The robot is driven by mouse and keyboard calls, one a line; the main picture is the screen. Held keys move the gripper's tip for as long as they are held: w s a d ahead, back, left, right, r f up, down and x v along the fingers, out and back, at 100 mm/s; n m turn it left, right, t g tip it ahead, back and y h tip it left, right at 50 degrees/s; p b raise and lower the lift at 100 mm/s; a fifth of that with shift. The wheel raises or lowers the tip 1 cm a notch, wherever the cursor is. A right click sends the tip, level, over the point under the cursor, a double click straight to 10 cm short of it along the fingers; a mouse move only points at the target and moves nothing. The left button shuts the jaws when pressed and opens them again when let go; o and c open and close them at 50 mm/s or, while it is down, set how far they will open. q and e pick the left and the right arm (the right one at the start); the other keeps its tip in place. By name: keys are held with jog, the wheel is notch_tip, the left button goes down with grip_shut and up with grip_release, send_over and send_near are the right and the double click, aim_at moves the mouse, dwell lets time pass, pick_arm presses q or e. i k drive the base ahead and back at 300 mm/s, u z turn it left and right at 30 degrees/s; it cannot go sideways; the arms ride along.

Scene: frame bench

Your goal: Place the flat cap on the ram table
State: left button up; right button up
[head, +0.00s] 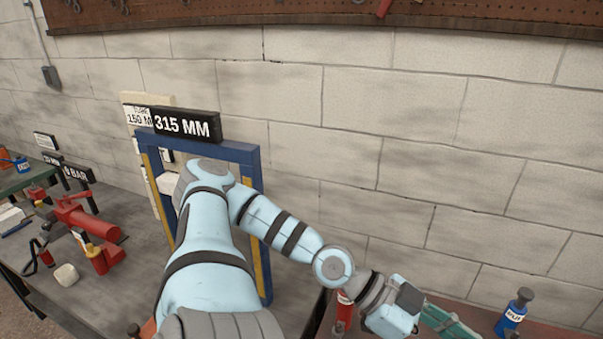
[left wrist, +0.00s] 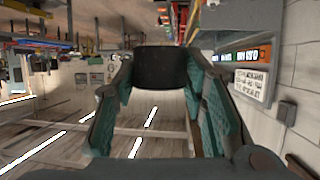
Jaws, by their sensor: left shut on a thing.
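My left arm reaches up from the bottom of the head view and bends to the right, across the front of the blue frame. My left gripper (head: 447,322) is at the lower right, its teal fingers partly cut off by the picture edge. In the left wrist view, my left gripper (left wrist: 158,82) is shut on a dark, short, round piece (left wrist: 160,68), which looks like the flat cap. The head view does not show this piece. The blue frame (head: 262,215) stands on the bench. I cannot make out the ram table; my arm covers much of the frame's opening. My right gripper is not in view.
A black "315 MM" sign (head: 187,125) is at the frame's top. A red pump-like tool (head: 90,220) and a pale block (head: 66,275) are on the grey bench (head: 125,290). A red bottle (head: 343,312) and a blue bottle (head: 512,315) stand at the lower right. A block wall (head: 420,130) is behind.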

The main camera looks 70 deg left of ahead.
aim_at(122, 309)
jog(key=u, duration=0.05)
jog(key=k, duration=0.85)
jog(key=u, duration=1.95)
jog(key=i, duration=0.5)
jog(key=u, duration=0.05)
